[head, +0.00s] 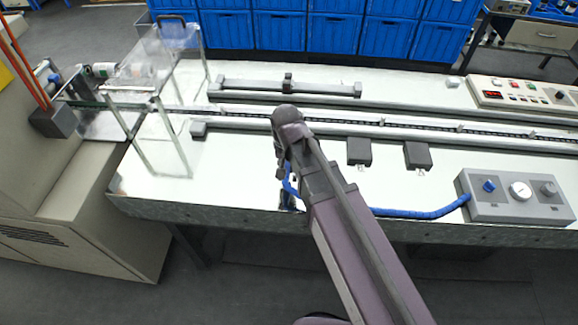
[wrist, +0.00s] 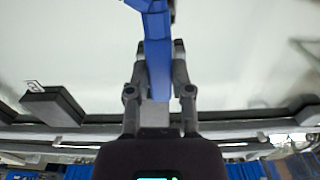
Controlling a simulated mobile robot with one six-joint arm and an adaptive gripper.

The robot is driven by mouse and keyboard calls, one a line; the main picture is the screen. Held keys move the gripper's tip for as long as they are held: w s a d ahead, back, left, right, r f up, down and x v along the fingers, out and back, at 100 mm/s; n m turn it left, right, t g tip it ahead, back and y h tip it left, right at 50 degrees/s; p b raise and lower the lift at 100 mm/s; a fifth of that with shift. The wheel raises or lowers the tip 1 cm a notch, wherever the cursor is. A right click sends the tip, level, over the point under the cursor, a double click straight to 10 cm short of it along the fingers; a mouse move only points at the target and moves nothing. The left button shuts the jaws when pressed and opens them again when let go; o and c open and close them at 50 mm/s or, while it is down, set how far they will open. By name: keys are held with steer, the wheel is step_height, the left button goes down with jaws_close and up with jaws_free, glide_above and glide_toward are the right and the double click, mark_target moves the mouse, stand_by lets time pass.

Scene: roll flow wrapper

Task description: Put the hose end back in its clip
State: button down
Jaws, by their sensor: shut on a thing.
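The blue hose (head: 420,212) runs from the grey gauge box (head: 515,196) along the front edge of the machine bed, passes behind my arm and comes up to my gripper (head: 287,183). In the wrist view my gripper (wrist: 160,52) is shut on the blue hose (wrist: 157,65), with one dark finger on each side. The held end stands out above the bright bed. In the head view my arm hides part of the hose. I cannot make out the clip for certain in either view.
Two dark blocks (head: 359,151) (head: 417,155) sit on the bed right of my arm; one shows in the wrist view (wrist: 52,107). A chain conveyor (head: 430,126) runs behind them. A clear guard (head: 165,60) stands left. The bed's front left is bare.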

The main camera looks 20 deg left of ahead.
mark_target(287, 177)
steer(key=shift+f, duration=0.25)
steer(key=shift+f+b, duration=1.85)
steer(key=shift+b, duration=0.25)
steer(key=shift+f+b, duration=0.45)
steer(key=shift+c, duration=2.2)
jaws_free()
steer(key=shift+s, duration=0.15)
